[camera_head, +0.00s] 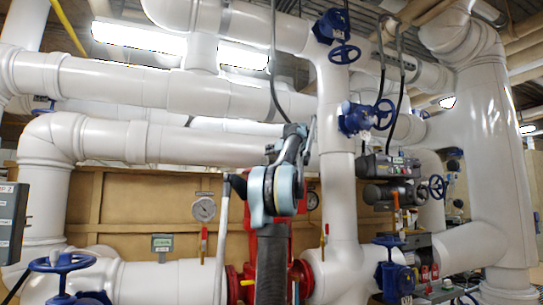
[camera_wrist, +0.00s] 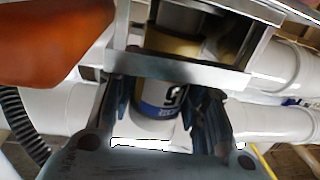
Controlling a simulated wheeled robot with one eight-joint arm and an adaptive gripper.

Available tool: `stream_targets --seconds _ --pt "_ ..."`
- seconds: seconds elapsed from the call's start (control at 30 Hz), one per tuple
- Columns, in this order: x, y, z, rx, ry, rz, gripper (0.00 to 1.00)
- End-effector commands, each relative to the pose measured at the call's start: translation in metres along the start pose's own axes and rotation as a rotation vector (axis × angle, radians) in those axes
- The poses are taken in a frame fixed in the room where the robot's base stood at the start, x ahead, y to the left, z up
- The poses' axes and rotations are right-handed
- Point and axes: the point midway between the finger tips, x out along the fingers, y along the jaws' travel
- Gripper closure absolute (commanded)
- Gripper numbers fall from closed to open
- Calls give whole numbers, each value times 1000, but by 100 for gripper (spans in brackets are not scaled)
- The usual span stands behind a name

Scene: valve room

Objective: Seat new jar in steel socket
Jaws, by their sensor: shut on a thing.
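In the wrist view, my gripper (camera_wrist: 162,97) is shut on a jar (camera_wrist: 160,113), with one dark finger on each side. The jar is pale, with a blue band and a dark character on its label. A grey steel frame (camera_wrist: 190,70), apparently the steel socket, crosses just beyond the fingertips. A brass-coloured part (camera_wrist: 172,45) shows inside the frame, in line with the jar. The frame's bar hides where they meet, so I cannot tell whether the jar touches it or is seated. In the head view, my arm hides the jar and socket.
A blurred orange object (camera_wrist: 60,35) is close at the upper left of the wrist view. White pipes (camera_head: 150,85) surround my arm in the head view, with blue valve wheels (camera_head: 345,54) at right. A round gauge (camera_head: 204,209) and red-handled valve (camera_head: 203,240) are at left.

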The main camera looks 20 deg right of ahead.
Motion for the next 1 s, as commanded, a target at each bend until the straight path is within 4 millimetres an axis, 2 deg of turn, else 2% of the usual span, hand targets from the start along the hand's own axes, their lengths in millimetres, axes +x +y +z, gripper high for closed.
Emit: stream_targets --seconds 0.67,0.7,0.8,1.0 --pt "0 0 4 0 0 0 100" --pt "0 0 4 0 0 0 58" --pt "0 0 4 0 0 0 36" --pt "0 0 4 0 0 0 34"
